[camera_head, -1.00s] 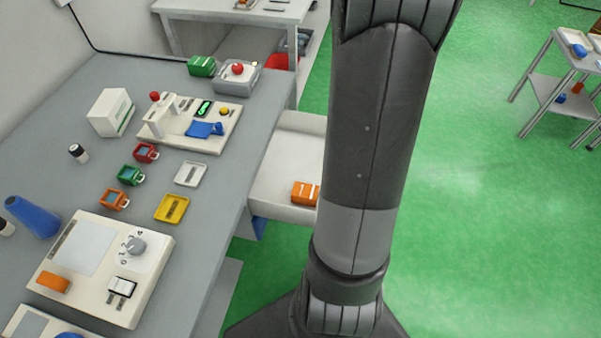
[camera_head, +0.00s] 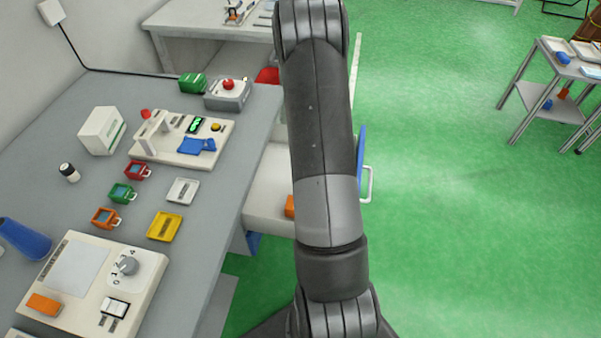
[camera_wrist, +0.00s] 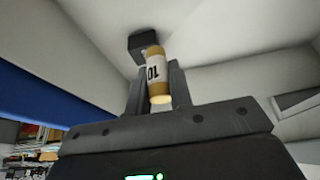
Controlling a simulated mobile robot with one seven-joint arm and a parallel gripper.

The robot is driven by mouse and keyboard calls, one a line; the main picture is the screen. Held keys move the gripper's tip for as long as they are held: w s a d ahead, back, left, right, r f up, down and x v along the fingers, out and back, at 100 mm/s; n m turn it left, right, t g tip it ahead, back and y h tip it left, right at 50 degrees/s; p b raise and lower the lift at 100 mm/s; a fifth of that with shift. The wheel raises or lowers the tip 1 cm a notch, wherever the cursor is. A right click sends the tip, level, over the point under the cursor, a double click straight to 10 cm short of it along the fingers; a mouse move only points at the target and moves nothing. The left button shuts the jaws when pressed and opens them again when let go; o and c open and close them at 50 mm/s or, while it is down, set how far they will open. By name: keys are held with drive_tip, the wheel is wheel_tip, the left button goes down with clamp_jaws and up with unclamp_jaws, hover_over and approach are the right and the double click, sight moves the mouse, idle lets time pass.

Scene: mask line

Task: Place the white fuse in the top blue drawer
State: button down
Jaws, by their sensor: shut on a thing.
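In the wrist view, my gripper (camera_wrist: 154,78) is shut on the white fuse (camera_wrist: 153,72), which has brass-coloured end caps and a black "10" on its side. White drawer surfaces seem to surround it, and a blue panel (camera_wrist: 50,97) lies to the left. In the head view, the blue drawer stands open. Its pale inside (camera_head: 266,188) shows left of my arm, and its blue front (camera_head: 361,150) with a light handle shows right of it. My arm hides the middle of the drawer, the gripper and the fuse in this view.
An orange block (camera_head: 290,206) lies in the drawer, partly behind my arm. The grey workbench (camera_head: 210,215) on the left holds a control panel (camera_head: 95,275), small coloured cups, trays and a tester board (camera_head: 170,150). Green floor is clear on the right, before a trolley (camera_head: 550,95).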

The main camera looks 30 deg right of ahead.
drive_tip(key=w+a+f, duration=0.2)
drive_tip(key=w, duration=0.1)
drive_tip(key=w+a+f, duration=0.1)
drive_tip(key=w+f, duration=0.1)
drive_tip(key=shift+w+a, duration=0.2)
drive_tip(key=shift+a, duration=0.05)
drive_tip(key=shift+f, duration=1.95)
drive_tip(key=shift+f, duration=0.1)
drive_tip(key=c, duration=1.3)
unclamp_jaws()
